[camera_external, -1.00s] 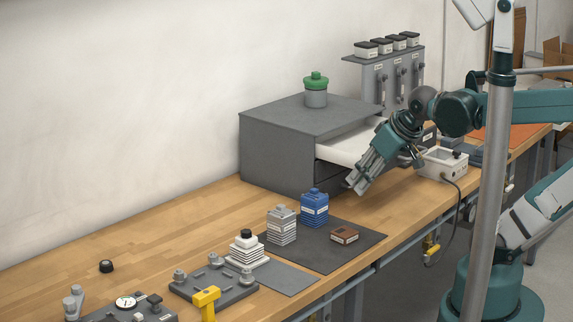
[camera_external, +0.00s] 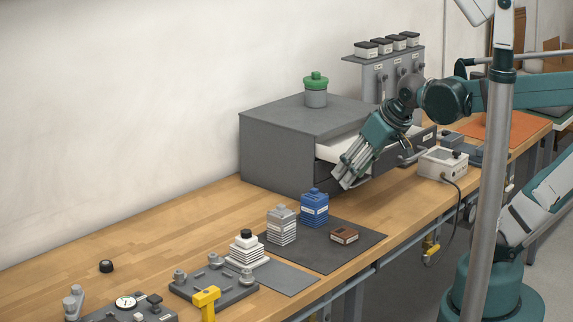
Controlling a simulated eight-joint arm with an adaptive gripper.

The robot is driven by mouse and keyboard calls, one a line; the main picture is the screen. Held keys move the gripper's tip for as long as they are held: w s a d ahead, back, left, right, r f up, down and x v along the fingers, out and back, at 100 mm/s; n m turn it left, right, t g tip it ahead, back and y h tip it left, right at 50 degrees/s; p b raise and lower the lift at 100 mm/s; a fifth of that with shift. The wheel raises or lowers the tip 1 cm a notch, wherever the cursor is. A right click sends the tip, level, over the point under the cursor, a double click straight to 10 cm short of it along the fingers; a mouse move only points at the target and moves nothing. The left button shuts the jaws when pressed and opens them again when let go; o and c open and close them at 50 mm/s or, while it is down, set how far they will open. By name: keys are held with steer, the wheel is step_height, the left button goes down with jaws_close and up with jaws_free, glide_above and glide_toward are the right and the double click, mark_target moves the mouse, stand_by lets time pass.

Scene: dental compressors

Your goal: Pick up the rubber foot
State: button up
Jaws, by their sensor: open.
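A small black round piece (camera_external: 106,266), which looks like the rubber foot, lies alone on the bare wooden bench at the left. My gripper (camera_external: 345,179) is open and empty. It points down and to the left in front of the grey drawer cabinet (camera_external: 290,122), well to the right of the black piece and above the bench. My gripper and arm hide part of the cabinet's open drawer (camera_external: 342,147).
A grey mat (camera_external: 325,262) carries a blue container (camera_external: 314,208), a grey container (camera_external: 282,226) and a brown box (camera_external: 344,235). A white stacked item (camera_external: 247,248) and a fixture with a yellow clamp (camera_external: 207,299) stand nearer the black piece. The bench behind them is clear.

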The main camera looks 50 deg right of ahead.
steer(key=w+a+r+m+g+p, duration=0.1)
steer(key=w+a+r+m+p, duration=0.1)
steer(key=w+a+r, duration=0.35)
steer(key=w+a+r+m+g+p, duration=0.1)
steer(key=w+a+r+p, duration=0.15)
steer(key=w, duration=0.55)
steer(key=m+g+h+p, duration=0.1)
steer(key=m+g+p, duration=0.3)
steer(key=m+p, duration=0.55)
glide_above(104, 263)
step_height(104, 263, down, 18)
steer(key=shift+r, duration=0.1)
steer(key=shift+s+a+f+m, duration=0.1)
steer(key=shift+a+f+m, duration=0.15)
steer(key=shift+f, duration=0.05)
steer(key=shift+d+f, duration=0.15)
steer(key=shift+f, duration=1.1)
steer(key=shift+f, duration=0.1)
